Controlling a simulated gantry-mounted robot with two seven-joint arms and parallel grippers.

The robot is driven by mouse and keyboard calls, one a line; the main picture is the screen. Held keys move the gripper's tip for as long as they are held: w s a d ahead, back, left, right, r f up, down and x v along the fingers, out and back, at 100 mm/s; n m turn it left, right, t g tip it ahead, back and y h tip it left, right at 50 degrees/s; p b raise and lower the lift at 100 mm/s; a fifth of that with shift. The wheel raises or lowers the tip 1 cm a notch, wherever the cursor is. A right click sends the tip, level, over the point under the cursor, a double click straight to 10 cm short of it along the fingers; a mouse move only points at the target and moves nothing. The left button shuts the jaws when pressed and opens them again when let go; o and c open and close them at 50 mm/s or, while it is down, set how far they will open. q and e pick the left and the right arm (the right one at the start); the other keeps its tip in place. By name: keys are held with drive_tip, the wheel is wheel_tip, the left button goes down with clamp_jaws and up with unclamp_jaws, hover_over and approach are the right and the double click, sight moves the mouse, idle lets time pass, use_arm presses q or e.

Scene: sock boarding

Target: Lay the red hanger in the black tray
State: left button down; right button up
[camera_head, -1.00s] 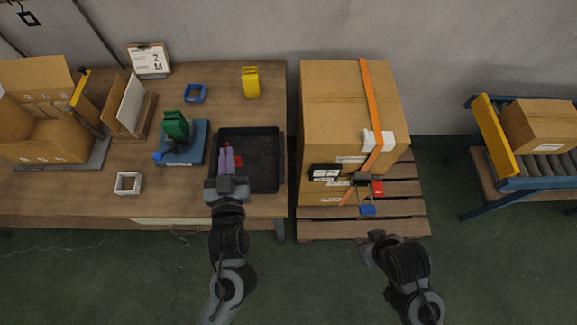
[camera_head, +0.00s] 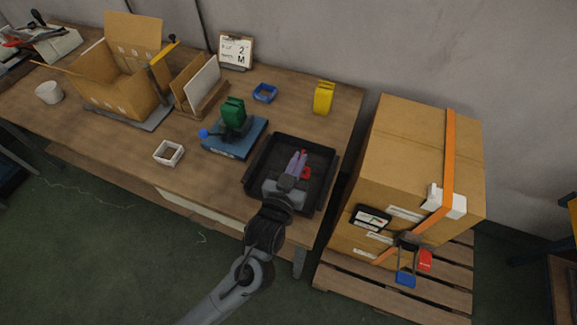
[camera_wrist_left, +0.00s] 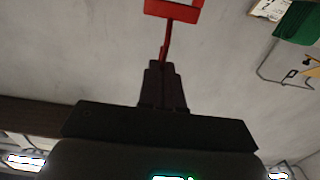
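The black tray (camera_head: 330,178) lies at the right end of the table in the head view. My left gripper (camera_head: 299,160) is over the tray, its fingers pointing toward the back. In the left wrist view its fingers (camera_wrist_left: 165,70) are together on the stem of the red hanger (camera_wrist_left: 172,10), whose frame sticks out beyond the tips. In the head view small red parts of the hanger (camera_head: 306,173) show beside the fingers; the rest is hidden. I cannot tell whether the hanger touches the tray floor. My right gripper is out of view.
A blue stand with a green piece (camera_head: 233,111) is left of the tray. A yellow object (camera_head: 324,97) and a blue holder (camera_head: 265,92) are behind it. A white square holder (camera_head: 168,153) sits near the front edge. A strapped carton (camera_head: 415,150) stands on a pallet at right.

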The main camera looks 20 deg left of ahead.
use_arm(q)
drive_tip(key=w+a+f+b, duration=0.2)
drive_tip(key=w+a+f, duration=0.1)
drive_tip(key=f, duration=0.4)
drive_tip(key=shift+w+a, duration=0.15)
drive_tip(key=shift+a, duration=0.3)
drive_tip(key=shift+f, duration=0.2)
drive_tip(key=c, duration=1.3)
unclamp_jaws()
